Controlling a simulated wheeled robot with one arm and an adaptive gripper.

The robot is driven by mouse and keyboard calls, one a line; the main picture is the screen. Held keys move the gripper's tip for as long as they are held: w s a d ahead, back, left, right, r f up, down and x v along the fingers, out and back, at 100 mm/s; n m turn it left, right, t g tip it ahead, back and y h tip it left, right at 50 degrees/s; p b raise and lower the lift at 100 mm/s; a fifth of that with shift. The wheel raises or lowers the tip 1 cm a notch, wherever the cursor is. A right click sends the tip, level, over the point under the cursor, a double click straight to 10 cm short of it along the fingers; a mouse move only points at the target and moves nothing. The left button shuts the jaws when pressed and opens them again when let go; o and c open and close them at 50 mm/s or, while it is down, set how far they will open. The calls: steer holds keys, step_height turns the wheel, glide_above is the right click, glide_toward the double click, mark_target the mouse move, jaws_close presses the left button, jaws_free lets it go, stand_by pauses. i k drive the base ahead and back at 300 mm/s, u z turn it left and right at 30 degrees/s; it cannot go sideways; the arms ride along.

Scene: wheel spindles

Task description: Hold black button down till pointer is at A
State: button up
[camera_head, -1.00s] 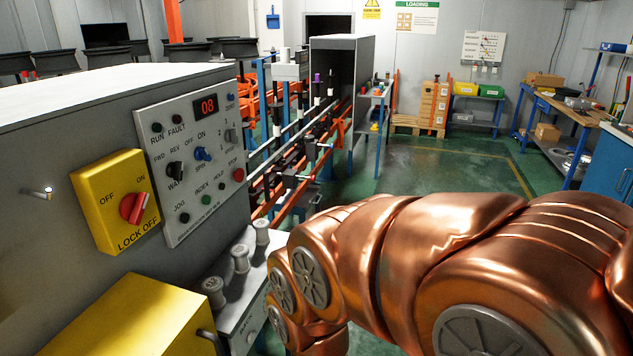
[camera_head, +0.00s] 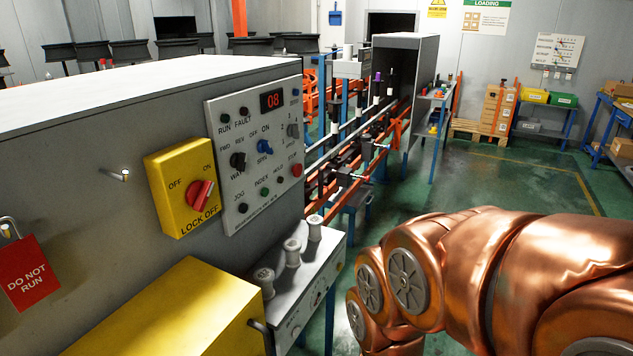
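A grey control panel (camera_head: 262,150) is on the side of the large grey cabinet at left centre. A red display (camera_head: 272,100) reads 08. No pointer with a clear letter A can be made out. My copper-coloured arm fills the lower right, apart from the panel. My gripper is not in view.
A yellow lock-off box with a red switch (camera_head: 201,194) is left of the panel. A red DO NOT RUN tag (camera_head: 28,272) hangs at far left. A yellow box (camera_head: 175,318) and a grey box with spindles (camera_head: 314,228) stand below. Green floor (camera_head: 500,170) is open at right.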

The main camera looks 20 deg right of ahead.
mark_target(243, 208)
steer(key=u, duration=3.65)
steer(key=k, duration=1.55)
steer(key=z, duration=0.5)
